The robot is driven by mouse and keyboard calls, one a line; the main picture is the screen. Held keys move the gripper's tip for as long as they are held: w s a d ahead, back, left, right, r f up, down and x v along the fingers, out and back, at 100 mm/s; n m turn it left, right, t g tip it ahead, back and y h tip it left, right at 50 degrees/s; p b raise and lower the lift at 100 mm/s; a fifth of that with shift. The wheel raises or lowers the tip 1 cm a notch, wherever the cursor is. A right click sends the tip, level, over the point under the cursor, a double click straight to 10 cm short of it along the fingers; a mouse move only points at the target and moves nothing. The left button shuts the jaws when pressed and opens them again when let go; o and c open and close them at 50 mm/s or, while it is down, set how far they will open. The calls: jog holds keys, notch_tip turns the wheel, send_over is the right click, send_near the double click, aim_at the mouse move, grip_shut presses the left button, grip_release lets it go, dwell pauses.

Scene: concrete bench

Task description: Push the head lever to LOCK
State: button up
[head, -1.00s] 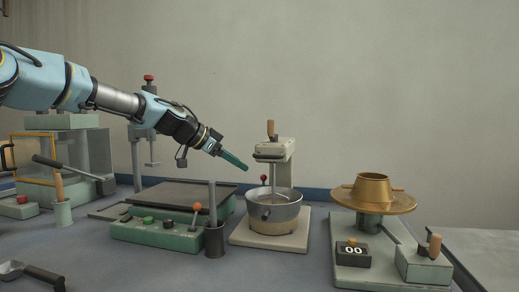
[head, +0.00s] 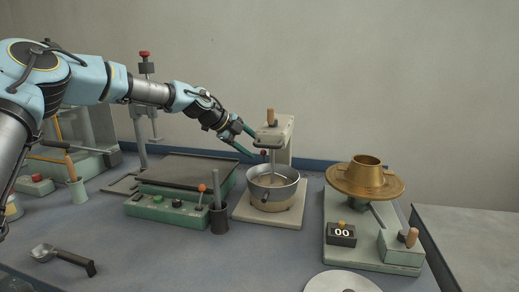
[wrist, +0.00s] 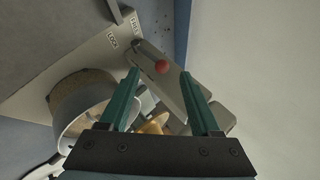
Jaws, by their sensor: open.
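The mixer (head: 289,140) stands on a pale base plate, with a metal bowl (head: 273,194) under its head. The head lever has a red ball knob (head: 263,153) at the mixer's left side. In the wrist view the red knob (wrist: 161,66) appears between the fingertips; I cannot tell whether they touch it. LOCK (wrist: 113,40) and FREE (wrist: 134,23) labels show on the base plate. My gripper (head: 251,143) has its two green fingers apart, beside the mixer head.
A green hot-plate unit (head: 168,205) and a dark cup with a rod (head: 219,217) stand left of the mixer. A brass-bowl device with a counter (head: 370,180) stands to the right. A scoop (head: 62,259) lies in front. Wall behind.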

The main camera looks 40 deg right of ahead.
jog(key=shift+p+x, duration=0.3)
jog(key=shift+x, duration=1.8)
jog(key=shift+a, duration=0.1)
grip_shut()
